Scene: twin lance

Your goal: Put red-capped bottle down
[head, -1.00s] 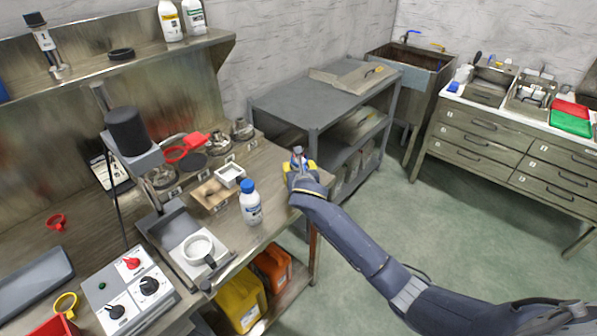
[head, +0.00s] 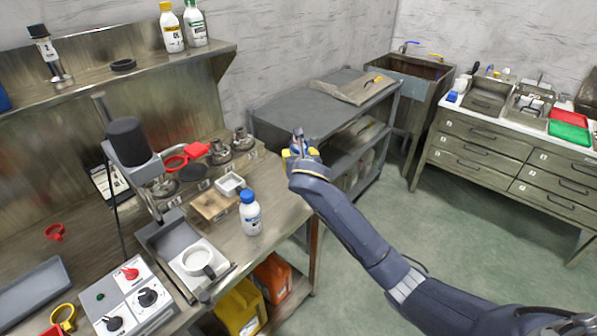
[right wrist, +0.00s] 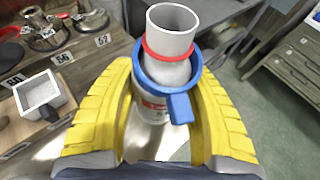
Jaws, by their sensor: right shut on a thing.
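My right gripper (right wrist: 165,110) has its yellow fingers on both sides of a white bottle (right wrist: 150,108) in the right wrist view. The bottle shows a red ring and a pale, open-looking tubular top; no plain red cap can be made out. A blue collar with a tab (right wrist: 180,106) surrounds it just below the red ring. In the head view my right gripper (head: 299,150) is beyond the bench's right end, and the bottle is mostly hidden there. I cannot tell whether its base touches anything. My left gripper is out of view.
A blue-capped white bottle (head: 250,213) stands near the bench's (head: 272,193) right edge, beside a white square dish (head: 230,184). A grey cart (head: 312,108) stands behind the gripper, with clear space on its top. Two bottles stand on the upper shelf (head: 150,62).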

